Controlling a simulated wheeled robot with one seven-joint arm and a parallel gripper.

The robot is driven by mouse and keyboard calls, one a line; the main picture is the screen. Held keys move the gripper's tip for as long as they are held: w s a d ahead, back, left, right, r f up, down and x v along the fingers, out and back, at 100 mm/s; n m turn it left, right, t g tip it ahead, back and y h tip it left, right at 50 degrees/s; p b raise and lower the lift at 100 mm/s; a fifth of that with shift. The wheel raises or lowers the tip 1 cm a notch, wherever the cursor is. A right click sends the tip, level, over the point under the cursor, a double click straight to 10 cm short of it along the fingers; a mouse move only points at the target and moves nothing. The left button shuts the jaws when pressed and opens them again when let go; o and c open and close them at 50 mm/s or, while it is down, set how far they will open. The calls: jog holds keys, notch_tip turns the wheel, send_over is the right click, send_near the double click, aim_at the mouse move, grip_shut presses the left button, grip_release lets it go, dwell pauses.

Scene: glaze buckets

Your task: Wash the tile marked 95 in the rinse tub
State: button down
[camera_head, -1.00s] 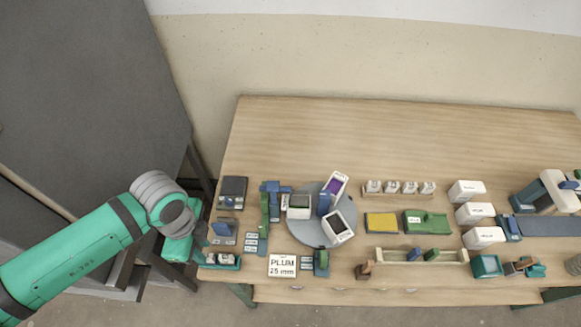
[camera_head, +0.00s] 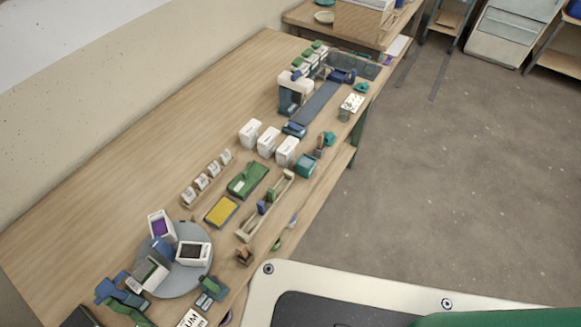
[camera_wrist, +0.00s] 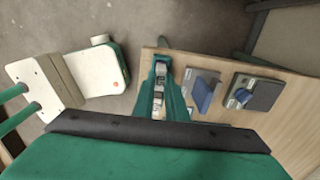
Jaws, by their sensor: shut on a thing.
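In the wrist view, the green body and black bar of my gripper fill the bottom. Narrow green sides taper forward to the fingertips (camera_wrist: 160,62), with small grey and white pieces between or beneath them. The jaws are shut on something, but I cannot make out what. No number 95 is legible. In the head view, a grey turntable (camera_head: 206,278) carries open white containers: one purple inside (camera_head: 161,226), one dark inside (camera_head: 194,253), one grey-green inside (camera_head: 149,273). I cannot tell which container is the rinse tub. My gripper is outside the head view.
A yellow pad (camera_head: 221,211), green tray (camera_head: 248,179), low pale rack (camera_head: 266,208) and several white boxes (camera_head: 267,141) stand along the table. In the wrist view, a grey pad with a blue block (camera_wrist: 203,92) and a dark pad (camera_wrist: 262,95) lie right.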

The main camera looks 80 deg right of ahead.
jog(key=shift+w+r, duration=0.1)
jog(key=shift+r, duration=3.1)
jog(key=shift+d+r, duration=0.1)
jog(key=shift+r, duration=0.4)
